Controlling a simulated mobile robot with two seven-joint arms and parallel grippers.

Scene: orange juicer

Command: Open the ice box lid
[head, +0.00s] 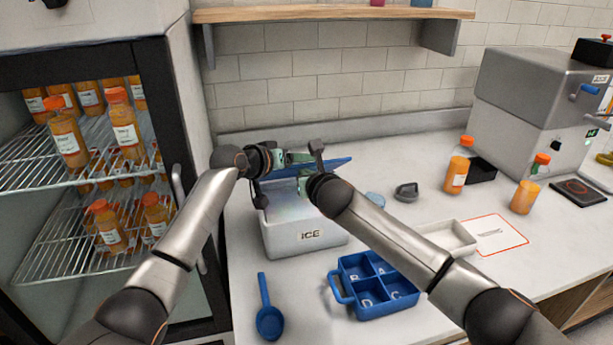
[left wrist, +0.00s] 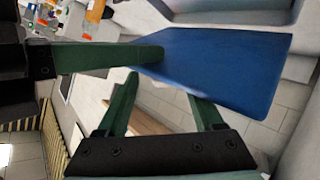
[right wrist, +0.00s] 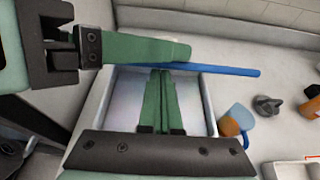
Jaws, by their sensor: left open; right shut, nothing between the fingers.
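The white ice box (head: 305,240), marked ICE, stands on the counter left of centre. Its blue lid (head: 325,168) is raised and tilted at the back of the box; the right wrist view shows the lid (right wrist: 230,70) nearly edge-on, and the pale box interior (right wrist: 125,105) is exposed. My right gripper (head: 303,185) is shut and empty over the box opening; its fingers (right wrist: 165,100) point into it. My left gripper (head: 298,157) is open beside the lid. In the left wrist view its fingers (left wrist: 165,95) stand apart near the lid's edge; contact is unclear.
A blue scoop (head: 268,320) and a blue compartment tray (head: 372,285) lie in front of the box. A fridge with bottles (head: 65,140) stands close on the left. A white tray (head: 447,240), juice bottles (head: 458,165) and a grey juicer (head: 525,100) are to the right.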

